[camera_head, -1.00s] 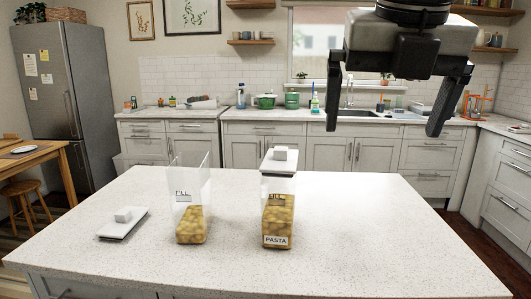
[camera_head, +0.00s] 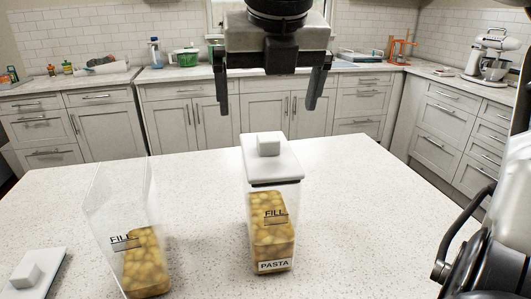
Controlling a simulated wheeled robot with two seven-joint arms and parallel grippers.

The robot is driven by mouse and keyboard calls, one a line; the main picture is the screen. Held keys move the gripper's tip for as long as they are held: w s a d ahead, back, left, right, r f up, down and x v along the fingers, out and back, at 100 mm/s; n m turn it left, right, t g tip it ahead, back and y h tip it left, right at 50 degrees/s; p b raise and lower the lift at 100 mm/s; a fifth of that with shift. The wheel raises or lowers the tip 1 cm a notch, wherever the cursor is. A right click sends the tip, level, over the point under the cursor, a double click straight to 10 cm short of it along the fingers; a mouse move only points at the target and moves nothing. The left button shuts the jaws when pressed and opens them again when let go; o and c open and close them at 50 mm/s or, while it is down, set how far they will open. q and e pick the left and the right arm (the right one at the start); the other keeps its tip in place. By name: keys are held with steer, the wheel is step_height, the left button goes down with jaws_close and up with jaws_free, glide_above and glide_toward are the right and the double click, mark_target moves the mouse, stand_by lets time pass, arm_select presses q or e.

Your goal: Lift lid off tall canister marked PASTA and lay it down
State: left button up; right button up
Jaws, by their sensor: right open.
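The tall clear canister marked PASTA (camera_head: 273,228) stands upright on the speckled island counter, with yellow pasta inside and a FILL mark. Its white lid (camera_head: 279,167) with a square white knob (camera_head: 268,144) sits on top. My right gripper (camera_head: 267,107) hangs at top centre, fingers down, wide apart and empty. In the picture its fingertips are just above the knob, one to each side; they touch nothing, and depth is hard to judge. My left gripper is not in view.
A second clear canister (camera_head: 142,262) with pasta stands open to the left. A white lid with a knob (camera_head: 30,275) lies at the lower left edge. The counter (camera_head: 375,230) is bare right of the PASTA canister. Part of my own body shows at lower right.

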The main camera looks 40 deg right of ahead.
mark_target(269, 137)
steer(key=x, duration=0.2)
steer(key=shift+w+f, duration=0.15)
steer(key=shift+f, duration=0.15)
steer(key=shift+p+x, duration=0.3)
steer(key=shift+x, duration=0.65)
steer(key=x, duration=0.3)
steer(key=shift+d+f+p, duration=0.3)
steer(key=shift+p, duration=0.1)
steer(key=shift+f, duration=0.2)
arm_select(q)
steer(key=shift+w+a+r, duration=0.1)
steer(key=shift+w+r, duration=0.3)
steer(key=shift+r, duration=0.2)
arm_select(e)
steer(key=c, duration=1.1)
